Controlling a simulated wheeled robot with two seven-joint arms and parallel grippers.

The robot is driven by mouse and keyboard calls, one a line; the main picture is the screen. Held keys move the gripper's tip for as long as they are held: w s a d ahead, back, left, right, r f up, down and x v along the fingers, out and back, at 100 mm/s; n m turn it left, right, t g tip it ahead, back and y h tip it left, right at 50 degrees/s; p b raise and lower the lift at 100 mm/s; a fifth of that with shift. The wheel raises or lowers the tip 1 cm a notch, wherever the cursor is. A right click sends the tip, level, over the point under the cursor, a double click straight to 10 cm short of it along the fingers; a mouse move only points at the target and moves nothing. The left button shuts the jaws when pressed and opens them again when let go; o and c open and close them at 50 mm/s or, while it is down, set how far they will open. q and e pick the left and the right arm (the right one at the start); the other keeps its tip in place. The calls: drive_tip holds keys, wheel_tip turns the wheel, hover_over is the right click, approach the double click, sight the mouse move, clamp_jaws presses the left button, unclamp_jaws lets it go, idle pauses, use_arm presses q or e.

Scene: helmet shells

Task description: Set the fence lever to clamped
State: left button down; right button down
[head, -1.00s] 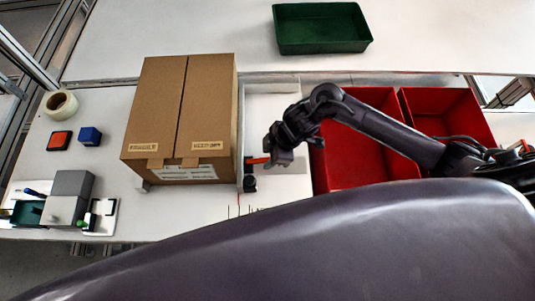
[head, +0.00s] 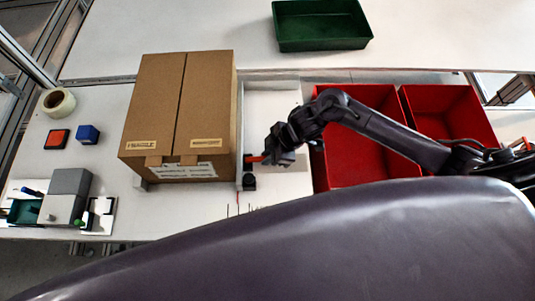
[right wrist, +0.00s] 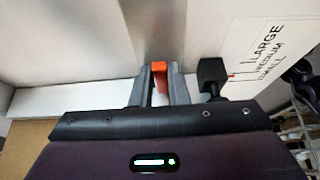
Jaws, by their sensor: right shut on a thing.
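The fence lever shows as a small orange-red handle (head: 255,159) at the right side of the cardboard box, by the pale fence strip (head: 240,120). My right gripper (head: 267,158) reaches it from the right. In the right wrist view, the two grey fingers (right wrist: 161,88) are closed on either side of the orange lever (right wrist: 160,68). A black knob (right wrist: 211,74) stands just right of the fingers there. The lever's pivot is hidden, and I cannot tell its setting. My left gripper is not in view.
A closed cardboard box (head: 180,105) stands left of the fence. Red bins (head: 350,165) lie under and beyond my right arm. A green tray (head: 320,27) is at the back. A size label (right wrist: 265,50) shows in the wrist view. Tape, small blocks and a grey device sit left.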

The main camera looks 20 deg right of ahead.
drive_tip(key=shift+d+f+y+b, duration=0.15)
drive_tip(key=shift+f+y+b, duration=0.35)
drive_tip(key=shift+y, duration=0.3)
drive_tip(key=shift+r, duration=0.1)
drive_tip(key=c, duration=1.4)
unclamp_jaws()
drive_tip(key=shift+r, duration=0.1)
drive_tip(key=v, duration=0.7)
drive_tip(key=shift+s+d+r+b, duration=0.2)
drive_tip(key=shift+r+b, duration=0.05)
drive_tip(key=shift+b, duration=0.15)
